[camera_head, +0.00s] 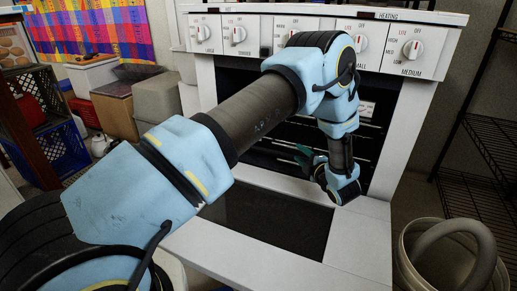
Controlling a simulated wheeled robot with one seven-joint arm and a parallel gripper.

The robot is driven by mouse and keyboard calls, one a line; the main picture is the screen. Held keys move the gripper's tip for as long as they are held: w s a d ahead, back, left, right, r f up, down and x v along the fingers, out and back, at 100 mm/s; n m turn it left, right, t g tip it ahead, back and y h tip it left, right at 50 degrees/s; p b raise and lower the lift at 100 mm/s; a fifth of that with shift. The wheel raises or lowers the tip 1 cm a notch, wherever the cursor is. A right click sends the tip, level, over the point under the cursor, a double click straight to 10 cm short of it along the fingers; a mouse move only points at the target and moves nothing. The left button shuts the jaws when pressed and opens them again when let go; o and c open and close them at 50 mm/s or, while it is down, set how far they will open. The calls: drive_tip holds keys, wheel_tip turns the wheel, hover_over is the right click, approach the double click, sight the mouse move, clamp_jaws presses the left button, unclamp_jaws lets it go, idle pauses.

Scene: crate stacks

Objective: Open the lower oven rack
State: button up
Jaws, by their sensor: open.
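A white oven (205,80) stands in front of me. Its door (360,235) is folded down, with a dark glass panel in the middle. Dark wire racks (372,140) show inside the cavity, partly hidden by my arm; I cannot clearly tell the lower rack from the others. My gripper (304,156) is at the cavity's front, above the inner part of the open door. Its small greenish fingers are partly hidden behind my wrist. It is open, and no held object shows. Whether it touches a rack cannot be told.
A control panel with knobs (413,49) runs along the oven's top. A white bucket (408,268) with a grey hose stands at the lower right. A black wire shelf (490,150) is at the far right. Crates (57,153) and boxes fill the left.

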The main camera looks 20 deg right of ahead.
sight(285, 141)
drive_tip(key=w, duration=0.3)
drive_tip(key=w+f+b, duration=0.1)
drive_tip(key=w, duration=0.3)
drive_tip(key=w+a, duration=0.1)
drive_tip(key=w, duration=0.3)
drive_tip(key=shift+f+b, duration=0.35)
drive_tip(key=shift+b, duration=0.05)
drive_tip(key=shift+c, duration=0.2)
drive_tip(key=shift+s, duration=0.1)
drive_tip(key=c, duration=0.6)
drive_tip(key=shift+f, duration=0.15)
clamp_jaws()
